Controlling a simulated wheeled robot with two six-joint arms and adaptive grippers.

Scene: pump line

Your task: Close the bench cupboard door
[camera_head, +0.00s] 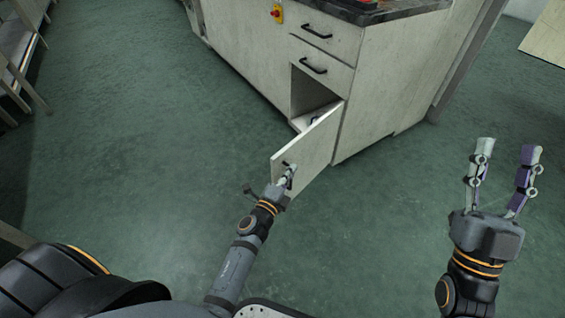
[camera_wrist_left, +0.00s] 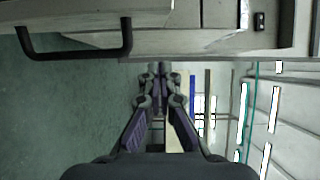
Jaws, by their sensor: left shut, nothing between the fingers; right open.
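The bench cupboard door (camera_head: 312,151) is pale and stands open, swung out from the bench's lower compartment (camera_head: 308,97). My left gripper (camera_head: 290,172) is shut and empty at the door's outer face near its free edge. Whether it touches the door I cannot tell. In the left wrist view, the shut fingers (camera_wrist_left: 160,70) point toward a pale panel, with a black bar handle (camera_wrist_left: 80,52) to their left. My right gripper (camera_head: 508,150) is open and empty above the floor at the right, away from the door.
The bench (camera_head: 391,77) has a dark top and two closed drawers with black handles (camera_head: 314,66) above the compartment. A red and yellow switch (camera_head: 277,11) is on its side. A rack (camera_head: 18,50) stands at the far left. Green floor around the door is clear.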

